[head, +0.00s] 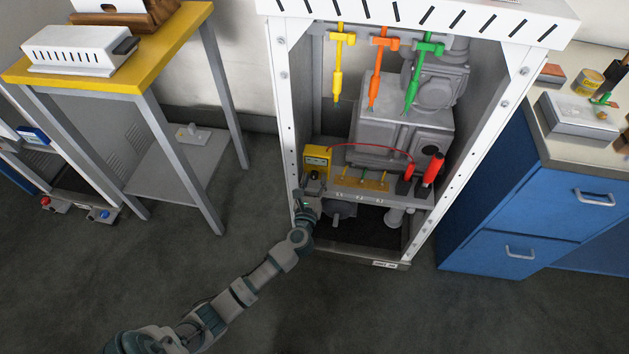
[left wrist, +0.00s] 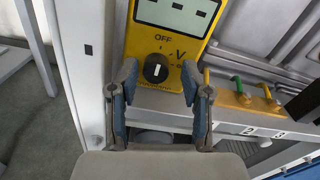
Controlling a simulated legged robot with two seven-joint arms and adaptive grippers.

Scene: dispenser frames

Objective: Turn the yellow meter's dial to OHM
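The yellow meter (head: 317,156) stands on the shelf at the left inside the white cabinet. In the left wrist view the meter's face (left wrist: 187,50) shows a display on top, "OFF" above the dial and "V" to its right; a smaller label lower right is hard to read, and I cannot make out OHM. The round black dial (left wrist: 156,69) has a white mark pointing about straight up, toward OFF. My left gripper (left wrist: 160,77) is open, its fingers on either side of the dial and apart from it. In the head view the left gripper (head: 303,204) is just below the meter. My right gripper is not in view.
The cabinet's white left post (head: 288,130) is close beside my left gripper. A red lead (head: 375,147) runs from the meter to red probes (head: 432,170) at the right. A yellow numbered terminal block (head: 361,180) sits right of the meter. Floor in front is clear.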

